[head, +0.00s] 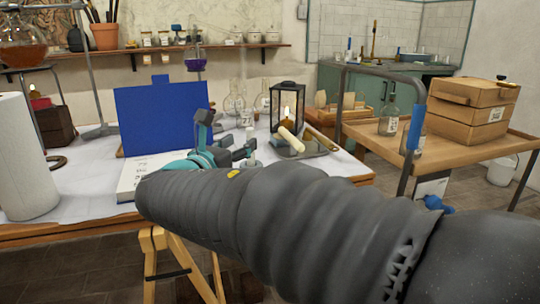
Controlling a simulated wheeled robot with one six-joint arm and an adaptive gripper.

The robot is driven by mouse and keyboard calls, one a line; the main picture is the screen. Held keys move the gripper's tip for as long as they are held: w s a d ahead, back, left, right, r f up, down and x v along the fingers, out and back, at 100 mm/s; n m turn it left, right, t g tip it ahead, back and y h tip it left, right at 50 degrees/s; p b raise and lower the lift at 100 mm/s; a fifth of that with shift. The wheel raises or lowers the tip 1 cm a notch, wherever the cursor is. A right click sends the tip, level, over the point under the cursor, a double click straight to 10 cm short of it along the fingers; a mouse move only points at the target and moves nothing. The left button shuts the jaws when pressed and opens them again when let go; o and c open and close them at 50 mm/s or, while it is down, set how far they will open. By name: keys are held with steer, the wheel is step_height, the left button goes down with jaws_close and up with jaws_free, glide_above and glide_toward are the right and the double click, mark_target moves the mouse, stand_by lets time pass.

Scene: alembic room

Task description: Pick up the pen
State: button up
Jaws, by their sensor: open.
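My gripper (228,138), with teal and dark parts, is over the worktable (72,190) near its middle. Its jaws are open, and I see nothing held between them. I cannot make out a pen in this view. My own arm and gripper cover part of the tabletop, so a pen there could be hidden. A white book (129,180) with dark marks on it lies at the left of my gripper, partly behind my arm.
A blue panel (160,115) stands behind the book. A paper towel roll (18,155) is at the left. Glass flasks, a black lantern (287,106) and a tray with rolled items stand right of my gripper. A wooden trolley (470,155) holds boxes and a bottle.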

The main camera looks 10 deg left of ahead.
mark_target(248, 135)
steer(key=shift+w+d+p, duration=0.15)
steer(key=shift+w+d, duration=0.05)
steer(key=shift+w, duration=1.6)
steer(key=shift+w+d+p, duration=0.15)
steer(key=shift+w, duration=1.6)
jaws_close()
